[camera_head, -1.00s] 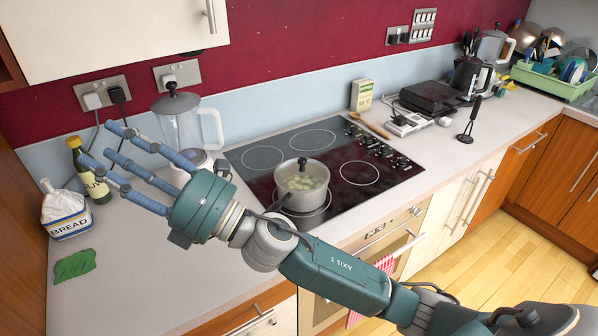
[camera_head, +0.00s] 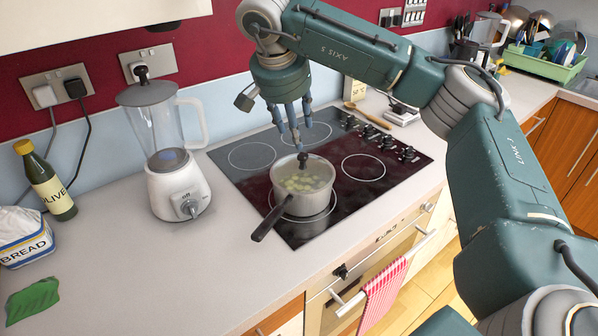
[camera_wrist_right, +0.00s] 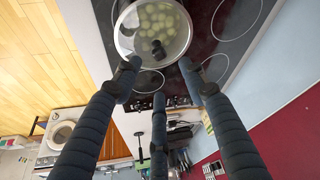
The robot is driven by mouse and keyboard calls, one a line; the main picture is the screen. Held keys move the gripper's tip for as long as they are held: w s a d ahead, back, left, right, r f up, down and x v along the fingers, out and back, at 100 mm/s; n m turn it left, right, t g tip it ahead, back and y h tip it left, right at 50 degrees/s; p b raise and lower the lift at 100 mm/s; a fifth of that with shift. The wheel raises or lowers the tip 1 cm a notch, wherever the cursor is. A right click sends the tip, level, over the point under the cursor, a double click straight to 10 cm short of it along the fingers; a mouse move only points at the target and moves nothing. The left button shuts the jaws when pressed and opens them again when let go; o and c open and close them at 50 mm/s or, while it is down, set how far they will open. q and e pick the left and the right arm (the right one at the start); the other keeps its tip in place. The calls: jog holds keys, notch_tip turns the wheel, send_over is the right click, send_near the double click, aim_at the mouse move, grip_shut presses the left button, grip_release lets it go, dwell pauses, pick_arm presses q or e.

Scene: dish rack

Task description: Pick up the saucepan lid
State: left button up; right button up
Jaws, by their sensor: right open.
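The saucepan lid (camera_head: 318,172) is clear glass with a black knob (camera_head: 302,161). It sits on the grey saucepan (camera_head: 306,202), which holds pale green pieces and stands on the hob with its dark handle toward the front left. My right gripper (camera_head: 294,134) points down just above and slightly behind the knob, its fingers spread open. In the right wrist view the lid (camera_wrist_right: 140,20) lies beyond the open fingertips (camera_wrist_right: 158,76), and the knob shows near the gap between them. The fingers seem apart from the knob. My left gripper is not in view.
The black hob (camera_head: 245,181) has free rings around the pan. A blender (camera_head: 175,180) stands on the worktop to the left, with an olive bottle (camera_head: 50,187) and a bread bag (camera_head: 22,236) further left. A wooden spoon (camera_head: 366,115) lies behind the hob.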

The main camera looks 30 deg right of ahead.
jog(key=p, duration=0.1)
send_over(303, 155)
jog(key=s+a, duration=0.1)
jog(key=a, duration=0.1)
notch_tip(303, 155, down, 4)
jog(key=shift+s+d+f, duration=0.1)
jog(key=shift+f, duration=0.05)
jog(key=p+x, duration=0.2)
jog(key=x, duration=0.2)
jog(key=shift+d+f, duration=0.1)
jog(key=shift+f, duration=0.3)
jog(key=shift+d+f, duration=0.1)
jog(key=shift+f, duration=0.25)
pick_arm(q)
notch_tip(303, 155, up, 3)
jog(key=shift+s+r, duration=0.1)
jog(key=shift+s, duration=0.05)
pick_arm(e)
grip_shut()
jog(key=shift+r, duration=0.1)
